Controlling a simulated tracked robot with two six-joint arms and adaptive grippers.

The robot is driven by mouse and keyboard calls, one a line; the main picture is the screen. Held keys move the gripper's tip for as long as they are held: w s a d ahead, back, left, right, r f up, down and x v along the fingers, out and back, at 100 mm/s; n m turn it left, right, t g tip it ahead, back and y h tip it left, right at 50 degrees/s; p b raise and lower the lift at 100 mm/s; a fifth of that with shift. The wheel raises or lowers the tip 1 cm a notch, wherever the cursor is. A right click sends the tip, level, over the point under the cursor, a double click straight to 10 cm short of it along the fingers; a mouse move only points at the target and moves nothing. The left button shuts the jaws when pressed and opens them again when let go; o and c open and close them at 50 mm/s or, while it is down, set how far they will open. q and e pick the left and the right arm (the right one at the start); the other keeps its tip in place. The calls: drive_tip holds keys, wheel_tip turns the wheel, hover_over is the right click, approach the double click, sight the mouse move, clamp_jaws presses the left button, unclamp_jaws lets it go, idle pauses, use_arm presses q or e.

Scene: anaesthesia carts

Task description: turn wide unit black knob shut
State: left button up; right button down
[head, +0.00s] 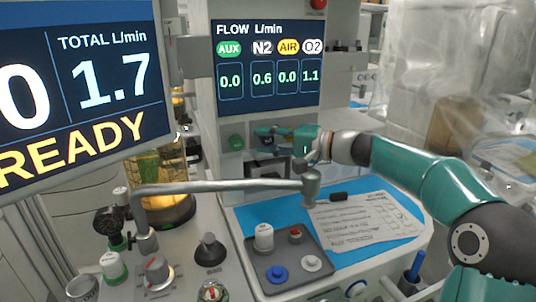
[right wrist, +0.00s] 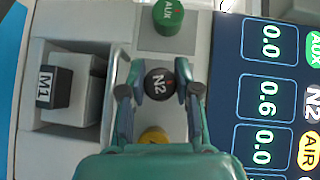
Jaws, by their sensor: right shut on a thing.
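The wide unit's black knob (right wrist: 160,84), marked N2 with a small red line, sits between the fingers of my right gripper (right wrist: 159,92) in the right wrist view. The gripper is shut on the knob. In the head view my right gripper (head: 272,133) reaches the front of the wide unit from the right, below its display (head: 265,65), and hides the black knob. The display reads N2 0.6, O2 1.1, AUX 0.0 and AIR 0.0. My left gripper is not in view.
A green AUX knob (right wrist: 168,15) and a yellow knob (right wrist: 153,137) flank the black one closely. A black M1 block (right wrist: 54,87) sits beside them. A metal pipe arm (head: 225,186) crosses below my gripper, above a tray (head: 262,268) with small items.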

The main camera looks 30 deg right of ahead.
drive_tip(key=shift+d+f, duration=0.1)
drive_tip(key=shift+f, duration=0.1)
idle(0.3)
drive_tip(key=c, duration=1.1)
unclamp_jaws()
drive_tip(key=shift+r, duration=0.1)
drive_tip(key=f+v, duration=0.1)
drive_tip(key=v, duration=1.1)
drive_tip(key=shift+r, duration=0.15)
